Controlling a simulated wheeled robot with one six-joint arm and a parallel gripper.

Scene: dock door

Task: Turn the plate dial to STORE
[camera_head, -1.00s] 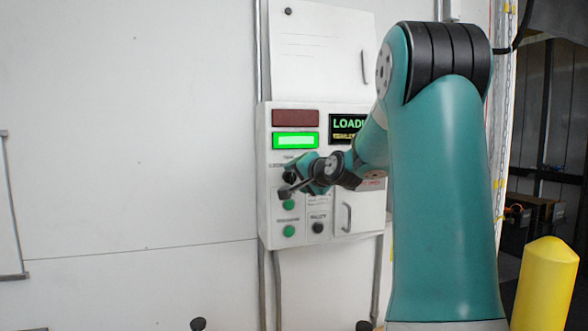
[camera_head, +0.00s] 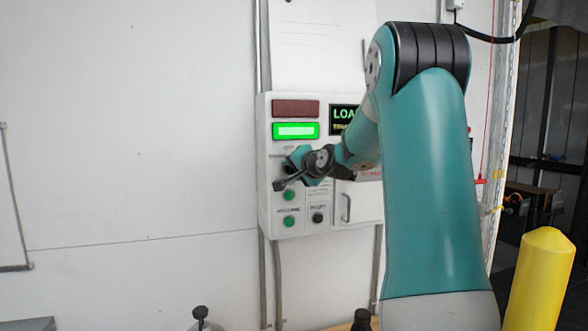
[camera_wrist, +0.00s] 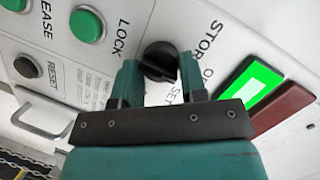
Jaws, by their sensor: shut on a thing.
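The plate dial (camera_wrist: 160,60) is a black knob on the white control panel, with printed labels around it; "STOR" and "SET" are readable in the wrist view and other letters are partly covered. My gripper (camera_wrist: 160,77) has its two teal fingers on either side of the dial and is shut on it. Which label the dial points at cannot be told, as the fingers and knob hide part of it. In the head view the control panel (camera_head: 266,215) stands on the wall, and my wrist covers the dial there.
A lit green indicator (camera_head: 296,131) sits under a dark red one (camera_head: 296,108). A display (camera_head: 343,118) is partly hidden by my arm. Green buttons (camera_head: 289,221), a black button (camera_head: 317,217) and a handle (camera_head: 346,207) are close by. A yellow bollard (camera_head: 541,280) stands right.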

